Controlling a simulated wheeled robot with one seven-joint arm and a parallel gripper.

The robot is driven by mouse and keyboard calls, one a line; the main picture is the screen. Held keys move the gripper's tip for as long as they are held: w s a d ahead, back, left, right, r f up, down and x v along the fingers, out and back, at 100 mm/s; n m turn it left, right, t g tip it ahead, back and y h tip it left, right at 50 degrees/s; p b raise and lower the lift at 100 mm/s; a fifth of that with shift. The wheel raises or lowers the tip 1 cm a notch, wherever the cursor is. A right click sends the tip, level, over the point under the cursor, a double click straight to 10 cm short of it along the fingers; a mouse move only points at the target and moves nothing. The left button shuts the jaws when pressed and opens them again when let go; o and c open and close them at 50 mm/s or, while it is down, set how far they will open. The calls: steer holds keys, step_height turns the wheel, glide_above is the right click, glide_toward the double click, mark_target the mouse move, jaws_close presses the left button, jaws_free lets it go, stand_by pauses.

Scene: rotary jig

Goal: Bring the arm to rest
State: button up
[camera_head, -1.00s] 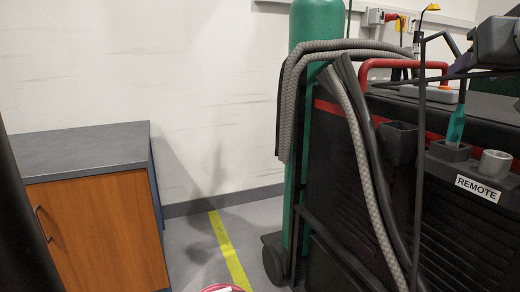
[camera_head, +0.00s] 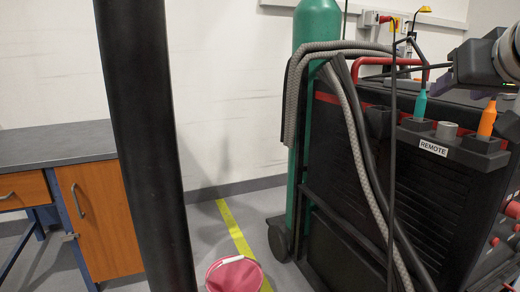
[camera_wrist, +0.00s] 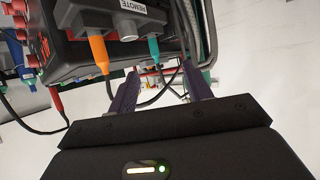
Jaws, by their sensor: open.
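My gripper (camera_wrist: 160,82) shows in the wrist view with its two purple fingers spread apart and nothing held between them. Only background cables and wall fittings show in the gap. The black cart is upside down beyond the fingers, with its orange connector (camera_wrist: 97,52) and teal connector (camera_wrist: 154,50); the fingers look clear of both. In the head view, part of my arm (camera_head: 480,62) reaches in at the right edge, above the cart top.
The black cart (camera_head: 345,215) with a green cylinder (camera_head: 315,25) and draped grey hoses fills the right. A dark upright post (camera_head: 150,150) stands close in front, left of middle. A pink bucket (camera_head: 235,275) sits on the floor by the yellow line. A wood-fronted bench (camera_head: 95,215) is left.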

steer(key=s+a+f+n+g+y, duration=0.1)
steer(key=a+f, duration=0.4)
steer(key=f, duration=0.7)
steer(key=s+a+f+n+g+y, duration=0.1)
steer(key=s+a+f+g, duration=0.2)
steer(key=f, duration=1)
steer(key=s+a+f+g, duration=0.2)
steer(key=s+a+f, duration=0.4)
steer(key=a+f, duration=0.3)
step_height(320, 180, down, 4)
steer(key=shift+n+g+y, duration=0.4)
